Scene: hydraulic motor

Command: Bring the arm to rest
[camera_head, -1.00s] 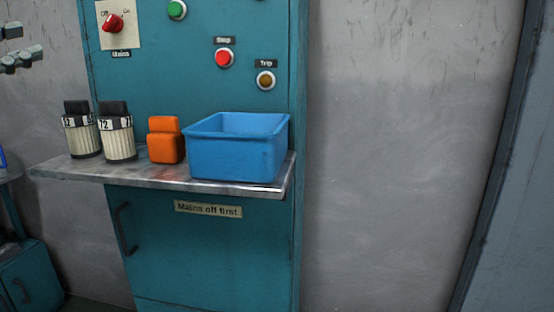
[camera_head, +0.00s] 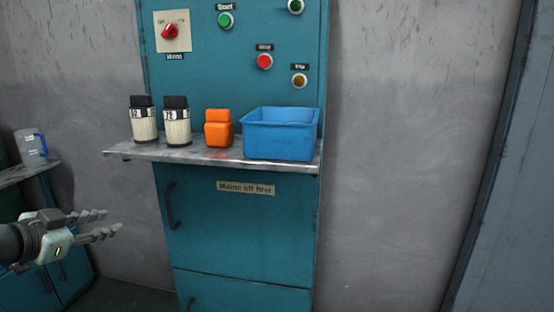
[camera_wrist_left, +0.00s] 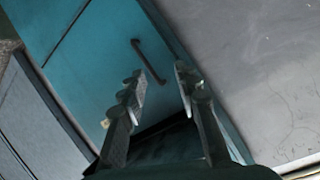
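My left gripper (camera_head: 112,221) is in the lower left of the head view, in front of the grey wall and left of the teal cabinet. Its two fingers point right, and nothing shows between them. In the left wrist view, my left gripper (camera_wrist_left: 160,84) has its fingertips apart with a clear gap. Behind them is a teal surface with a dark handle (camera_wrist_left: 152,62). My right gripper is in neither view.
A metal shelf (camera_head: 140,153) on the teal cabinet (camera_head: 245,235) carries two dark-topped cream fuses (camera_head: 177,127), an orange block (camera_head: 218,130) and a blue bin (camera_head: 282,139). A red switch (camera_head: 170,31) is above. A jug (camera_head: 32,147) stands on a side bench. The wall at right is clear.

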